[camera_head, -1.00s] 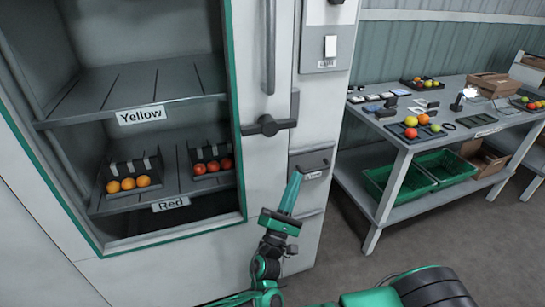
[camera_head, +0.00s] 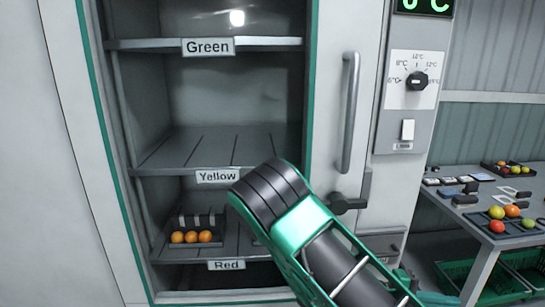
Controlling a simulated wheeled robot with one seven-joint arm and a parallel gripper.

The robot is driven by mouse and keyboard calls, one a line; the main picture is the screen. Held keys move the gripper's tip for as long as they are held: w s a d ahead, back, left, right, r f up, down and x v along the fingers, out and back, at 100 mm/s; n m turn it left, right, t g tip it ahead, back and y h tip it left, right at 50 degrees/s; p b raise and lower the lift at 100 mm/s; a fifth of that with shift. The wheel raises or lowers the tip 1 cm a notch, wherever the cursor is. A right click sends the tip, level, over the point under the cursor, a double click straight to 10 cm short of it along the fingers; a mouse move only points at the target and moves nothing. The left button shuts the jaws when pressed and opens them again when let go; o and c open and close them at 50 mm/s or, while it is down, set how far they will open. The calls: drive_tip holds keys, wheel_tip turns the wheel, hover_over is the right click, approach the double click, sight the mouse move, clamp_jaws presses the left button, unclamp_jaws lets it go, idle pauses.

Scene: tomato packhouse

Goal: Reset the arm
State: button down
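My arm reaches up from the bottom of the head view, with a green and black link and a thick black joint in front of the cabinet's lower shelves. I cannot make out my gripper; no fingertips show clearly.
The open cabinet holds a tray of orange tomatoes (camera_head: 191,237) on its Red shelf; the Yellow and Green (camera_head: 208,47) shelves look empty. A dial (camera_head: 417,80) and door handle (camera_head: 349,110) are right. A table (camera_head: 456,206) with tomatoes and green crates (camera_head: 470,278) stands far right.

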drive_tip(key=s+d+m+g+y, duration=0.2)
drive_tip(key=s+m+g+y, duration=0.1)
drive_tip(key=s+y, duration=0.2)
drive_tip(key=s+a+r+m+t+y, duration=0.4)
drive_tip(key=s+r+m+y, duration=0.1)
drive_tip(key=s+r+y, duration=0.7)
drive_tip(key=shift+s+r+t, duration=0.35)
drive_tip(key=shift+s+t, duration=0.05)
drive_tip(key=shift+a, duration=0.1)
idle(0.6)
